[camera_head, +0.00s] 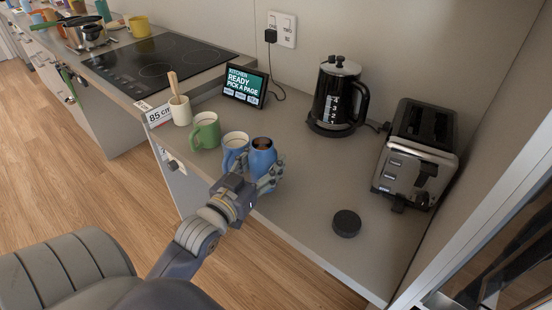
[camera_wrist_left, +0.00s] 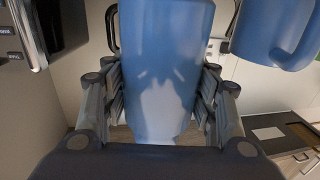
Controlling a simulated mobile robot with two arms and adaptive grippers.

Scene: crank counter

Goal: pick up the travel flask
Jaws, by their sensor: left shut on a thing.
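The blue travel flask (camera_head: 262,155), open at the top with a dark inside, is upright near the front edge of the counter. My left gripper (camera_head: 259,176) is shut on its body, with fingers on both sides. In the left wrist view the flask (camera_wrist_left: 165,65) fills the middle between the fingers (camera_wrist_left: 160,105). Its lower part is partly hidden by the gripper in the head view, so I cannot tell whether its base touches the counter. My right gripper is not in view.
A blue mug (camera_head: 233,146) stands close left of the flask, with a green mug (camera_head: 206,132) and a cream utensil cup (camera_head: 180,112) beyond. A black disc (camera_head: 346,223), kettle (camera_head: 336,98) and toaster (camera_head: 415,160) are to the right. The counter (camera_head: 305,185) between is clear.

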